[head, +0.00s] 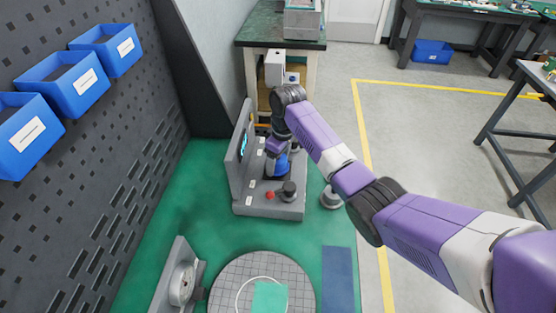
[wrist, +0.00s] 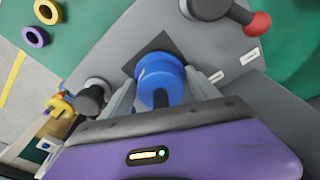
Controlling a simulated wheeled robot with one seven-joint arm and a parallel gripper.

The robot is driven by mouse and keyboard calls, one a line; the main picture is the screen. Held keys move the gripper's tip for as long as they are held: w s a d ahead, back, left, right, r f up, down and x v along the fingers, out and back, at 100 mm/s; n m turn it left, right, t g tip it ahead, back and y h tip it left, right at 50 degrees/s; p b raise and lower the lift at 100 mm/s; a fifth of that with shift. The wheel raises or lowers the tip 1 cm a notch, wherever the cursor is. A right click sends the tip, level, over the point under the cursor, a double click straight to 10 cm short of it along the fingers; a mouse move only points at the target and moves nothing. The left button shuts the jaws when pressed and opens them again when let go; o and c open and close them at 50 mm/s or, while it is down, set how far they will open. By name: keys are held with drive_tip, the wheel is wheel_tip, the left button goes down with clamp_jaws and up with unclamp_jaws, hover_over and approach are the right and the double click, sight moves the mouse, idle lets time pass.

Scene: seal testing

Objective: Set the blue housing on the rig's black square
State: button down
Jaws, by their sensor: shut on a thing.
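The blue housing (wrist: 160,72) is between the two fingers of my gripper (wrist: 161,88) in the wrist view, and the gripper is shut on it. It also shows as a small blue patch under my gripper (head: 277,158) in the head view. The grey rig (head: 255,207) stands on the green bench, with an upright panel at its left. The rig's black square (wrist: 158,43) shows just beyond the housing in the wrist view, and the housing hides part of it. I cannot tell whether the housing touches the square.
A round gridded plate (head: 228,282) lies nearer on the bench. Blue bins (head: 69,83) hang on the left wall. A yellow ring (wrist: 47,11) and a purple ring (wrist: 35,36) lie nearby.

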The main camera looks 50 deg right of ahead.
drive_tip(key=shift+f, duration=0.55)
idle(1.4)
drive_tip(key=shift+c, duration=0.6)
unclamp_jaws()
drive_tip(key=shift+f, duration=0.1)
wheel_tip(320, 180, up, 4)
drive_tip(key=p, duration=0.3)
drive_tip(key=shift+r+p, duration=0.55)
drive_tip(key=shift+r, duration=2)
